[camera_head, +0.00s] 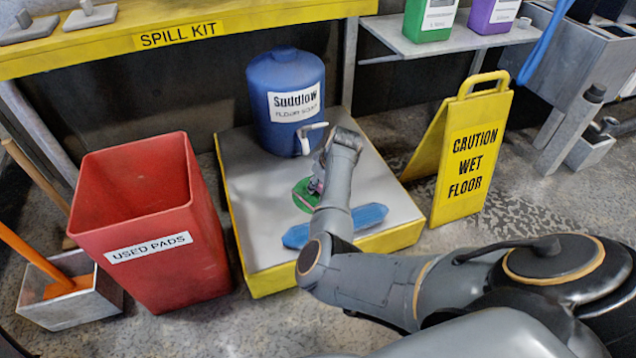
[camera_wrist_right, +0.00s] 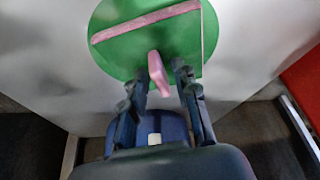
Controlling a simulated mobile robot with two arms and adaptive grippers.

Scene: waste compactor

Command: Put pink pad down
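A green disc (camera_head: 306,194) with a pink strip lies on the grey top of the yellow-edged platform (camera_head: 255,225). In the right wrist view the green disc (camera_wrist_right: 150,45) shows a pink strip (camera_wrist_right: 147,20) across it and a small pink piece (camera_wrist_right: 158,75) sticking up towards my right gripper. Which of these pink parts belongs to the pad is unclear. My right gripper (camera_wrist_right: 163,85) is over the disc, its fingers apart on either side of the pink piece, with a visible gap. In the head view my wrist partly hides the disc. My left gripper is out of view.
A blue drum (camera_head: 285,95) with a tap stands at the platform's back. A blue long piece (camera_head: 360,218) lies at its front. A red USED PADS bin (camera_head: 150,225) stands left; a yellow wet-floor sign (camera_head: 470,155) stands right. The SPILL KIT shelf (camera_head: 250,28) runs above.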

